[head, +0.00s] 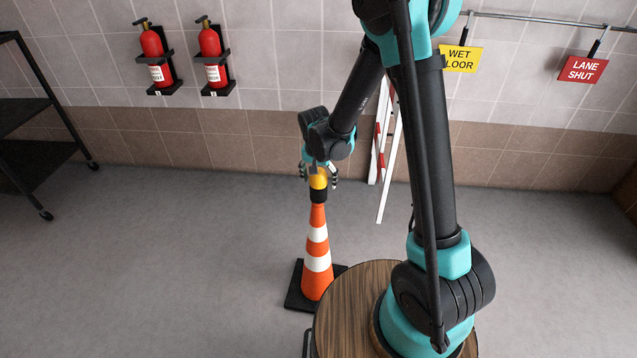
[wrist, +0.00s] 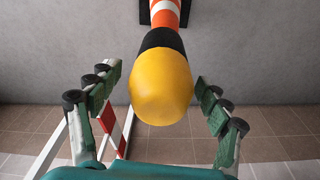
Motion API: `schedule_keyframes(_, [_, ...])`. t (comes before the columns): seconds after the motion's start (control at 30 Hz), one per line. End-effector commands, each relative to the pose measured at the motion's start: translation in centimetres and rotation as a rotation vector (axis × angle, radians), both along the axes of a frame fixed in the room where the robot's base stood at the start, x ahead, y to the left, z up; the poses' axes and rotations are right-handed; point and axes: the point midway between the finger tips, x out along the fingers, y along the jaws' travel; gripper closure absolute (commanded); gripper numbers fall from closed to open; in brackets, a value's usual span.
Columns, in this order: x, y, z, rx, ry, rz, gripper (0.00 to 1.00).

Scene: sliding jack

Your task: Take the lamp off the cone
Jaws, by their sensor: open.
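The lamp (head: 318,183) has a yellow dome on a black collar and sits on top of the orange and white cone (head: 317,262). The cone stands upright on a black square base on the floor. My gripper (head: 318,178) is at the lamp from above, its fingers on either side of the dome. In the wrist view the lamp (wrist: 161,86) is between the open fingers of my gripper (wrist: 160,98), with a visible gap on both sides. The cone (wrist: 165,12) shows beyond the black collar.
A red and white barrier (head: 385,150) leans by the wall behind the arm. Two fire extinguishers (head: 157,60) (head: 212,60) hang on the wall at left. A black shelf (head: 30,120) stands at far left. Yellow (head: 460,58) and red (head: 583,69) signs hang from a rail. Floor left of the cone is clear.

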Motion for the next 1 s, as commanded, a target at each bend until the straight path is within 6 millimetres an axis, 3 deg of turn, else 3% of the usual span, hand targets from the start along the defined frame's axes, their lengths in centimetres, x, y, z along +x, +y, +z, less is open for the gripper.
schedule_keyframes(0.2, [0.00, -0.01, -0.01, 0.000, 0.000, 0.000, 0.25])
schedule_keyframes(0.63, [-0.01, -0.01, 0.01, 0.000, 0.000, 0.000, 0.78])
schedule_keyframes(1.0, [-0.04, -0.02, 0.39, 0.000, 0.000, 0.000, 0.79])
